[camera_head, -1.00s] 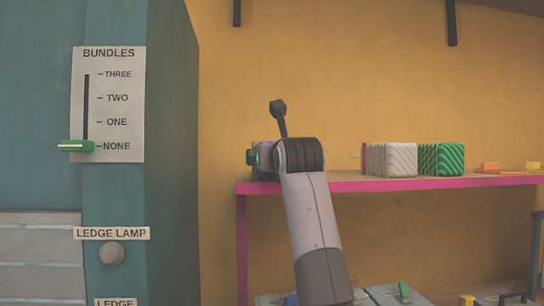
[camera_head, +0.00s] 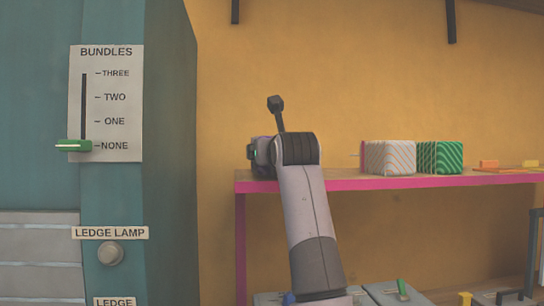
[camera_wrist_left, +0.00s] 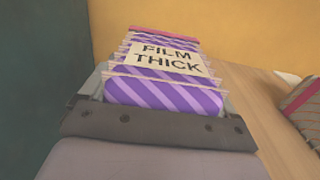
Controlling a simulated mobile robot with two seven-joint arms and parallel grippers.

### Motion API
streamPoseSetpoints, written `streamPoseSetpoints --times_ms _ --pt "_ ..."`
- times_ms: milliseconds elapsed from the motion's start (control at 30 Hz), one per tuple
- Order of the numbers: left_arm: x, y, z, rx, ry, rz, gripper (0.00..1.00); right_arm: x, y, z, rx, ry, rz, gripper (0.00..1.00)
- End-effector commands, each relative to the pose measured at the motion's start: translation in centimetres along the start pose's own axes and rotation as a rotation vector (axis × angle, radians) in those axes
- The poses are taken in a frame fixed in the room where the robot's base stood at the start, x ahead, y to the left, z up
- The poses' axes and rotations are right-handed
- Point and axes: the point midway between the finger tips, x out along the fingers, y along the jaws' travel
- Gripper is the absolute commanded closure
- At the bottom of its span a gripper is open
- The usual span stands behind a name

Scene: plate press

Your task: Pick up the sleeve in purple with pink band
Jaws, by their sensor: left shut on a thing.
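The purple striped sleeve (camera_wrist_left: 165,92) lies in a row in the left wrist view, with a pink band (camera_wrist_left: 165,30) at its far end. A label on it reads FILM THICK (camera_wrist_left: 163,60). My left gripper (camera_wrist_left: 160,95) is shut on the sleeve, with its grey fingers along the sides. In the head view the gripper (camera_head: 258,155) is at the left end of the shelf, mostly behind my wrist, and only a little purple (camera_head: 264,143) shows. I cannot tell whether the sleeve touches the shelf. My right gripper is not in view.
The pink-edged shelf (camera_head: 350,184) also holds an orange-striped white sleeve (camera_head: 390,158) and a green-striped sleeve (camera_head: 445,158) to the right. A teal machine (camera_head: 170,200) with a BUNDLES slider (camera_head: 74,146) stands at the left. Grey boxes (camera_head: 395,294) are below.

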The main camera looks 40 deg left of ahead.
Motion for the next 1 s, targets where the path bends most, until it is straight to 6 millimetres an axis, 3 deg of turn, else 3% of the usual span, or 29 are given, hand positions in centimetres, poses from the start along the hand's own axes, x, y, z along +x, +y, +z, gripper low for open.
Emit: streamPoseSetpoints --times_ms 267,800,1000 --pt "-0.1 0.1 4.2 -0.003 -0.006 -0.001 0.51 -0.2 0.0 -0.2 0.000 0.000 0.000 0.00" --pt "-0.1 0.1 14.8 -0.002 -0.005 0.000 0.51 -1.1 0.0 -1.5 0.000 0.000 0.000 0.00" --pt "-0.1 0.1 17.4 -0.001 -0.004 0.001 0.51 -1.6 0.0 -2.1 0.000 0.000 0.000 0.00"
